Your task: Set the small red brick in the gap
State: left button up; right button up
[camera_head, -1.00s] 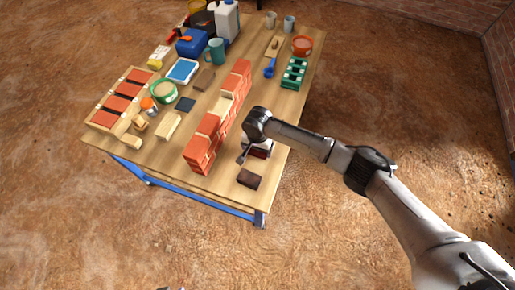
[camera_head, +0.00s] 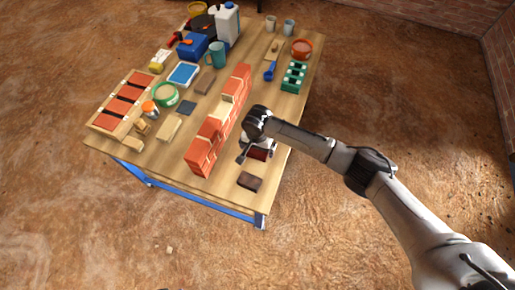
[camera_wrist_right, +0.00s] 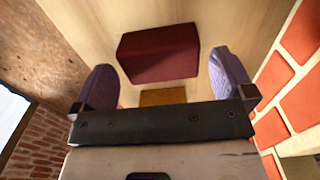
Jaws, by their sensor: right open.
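The small dark red brick (camera_head: 260,154) lies on the table just right of the wall (camera_head: 208,145) of orange-red bricks. A gap (camera_head: 226,104) with a pale bottom shows in the wall's top, past its middle. My right gripper (camera_head: 250,151) is low beside the wall, at the brick, and partly hides it. In the right wrist view the dark red brick (camera_wrist_right: 160,53) lies ahead of the open right gripper (camera_wrist_right: 165,82), between the lines of its two fingers, with space on both sides. My left gripper is in no view.
A dark brown block (camera_head: 249,181) lies near the table's front right corner. A green rack (camera_head: 293,75) and a blue-handled tool (camera_head: 270,70) stand farther back. Left of the wall are a brick tray (camera_head: 122,108), a green tub (camera_head: 165,94) and wooden pieces.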

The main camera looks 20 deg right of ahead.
notch_tip(320, 180, up, 10)
jog(key=p, duration=0.4)
jog(key=shift+f, duration=0.1)
jog(key=s+a+f+n+y, duration=0.1)
jog(key=s+a+f+n, duration=0.1)
jog(key=s, duration=0.3)
jog(key=s+a+f+n+t+y, duration=0.1)
jog(key=s+a+f+n, duration=0.1)
jog(key=s, duration=0.4)
jog(key=s+a+f+n, duration=0.2)
jog(key=s, duration=0.4)
jog(key=shift+f+n+t+y, duration=0.25)
jog(key=shift+n+t+y, duration=0.05)
jog(key=shift+n+y, duration=0.1)
jog(key=s+d+r+n+t+h, duration=0.1)
jog(key=s+d, duration=0.4)
jog(key=s, duration=0.3)
jog(key=s+d+r+n+t+h, duration=0.1)
jog(key=s+d+r+n, duration=0.1)
jog(key=s+d, duration=0.4)
jog(key=s, duration=0.3)
jog(key=shift+s+d+r+n+h, duration=0.15)
jog(key=shift+d+n+h, duration=0.05)
jog(key=shift+n+h, duration=0.1)
